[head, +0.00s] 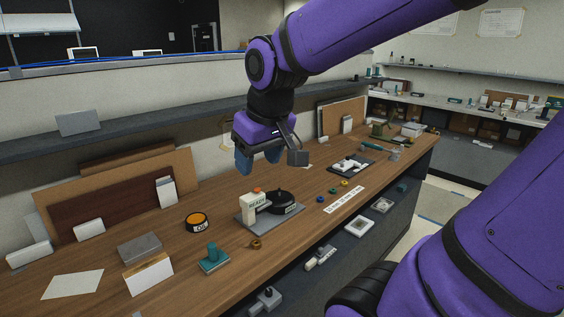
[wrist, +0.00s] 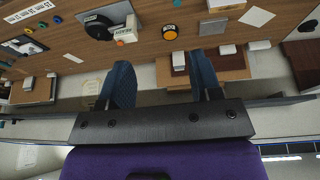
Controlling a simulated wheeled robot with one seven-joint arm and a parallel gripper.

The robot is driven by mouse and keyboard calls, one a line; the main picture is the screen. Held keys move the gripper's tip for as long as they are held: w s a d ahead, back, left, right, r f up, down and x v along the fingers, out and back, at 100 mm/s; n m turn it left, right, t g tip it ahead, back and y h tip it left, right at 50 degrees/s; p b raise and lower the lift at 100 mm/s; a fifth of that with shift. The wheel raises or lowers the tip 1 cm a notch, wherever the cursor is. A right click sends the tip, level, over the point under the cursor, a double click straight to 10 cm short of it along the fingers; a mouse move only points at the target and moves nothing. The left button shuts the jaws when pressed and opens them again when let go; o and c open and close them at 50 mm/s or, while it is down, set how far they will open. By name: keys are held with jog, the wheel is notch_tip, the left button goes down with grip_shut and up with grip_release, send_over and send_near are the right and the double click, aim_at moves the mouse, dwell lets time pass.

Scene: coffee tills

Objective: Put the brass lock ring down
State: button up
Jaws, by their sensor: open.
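A small brass-coloured ring (head: 256,244) lies on the wooden bench near its front edge, in front of the grey-based fixture in the head view. I take it for the brass lock ring; I cannot make it out in the wrist view. My gripper (head: 258,160) hangs above the bench, higher than the fixture and towards its back side. Its two blue fingers are apart, with nothing held between them; they also show apart in the wrist view (wrist: 163,82).
The fixture (head: 242,217) has a READY block and a black disc. An orange-topped jar (head: 197,221) and a teal stand (head: 214,258) are left of it. Several small coloured rings (head: 333,190) lie right, beside a white label strip (head: 344,200). Boards (head: 110,200) lean at the back.

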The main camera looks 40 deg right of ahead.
jog(key=s+a+r+t, duration=0.1)
jog(key=s+a+r, duration=0.1)
jog(key=s, duration=0.6)
jog(key=shift+s+r, duration=0.15)
jog(key=shift+s, duration=0.15)
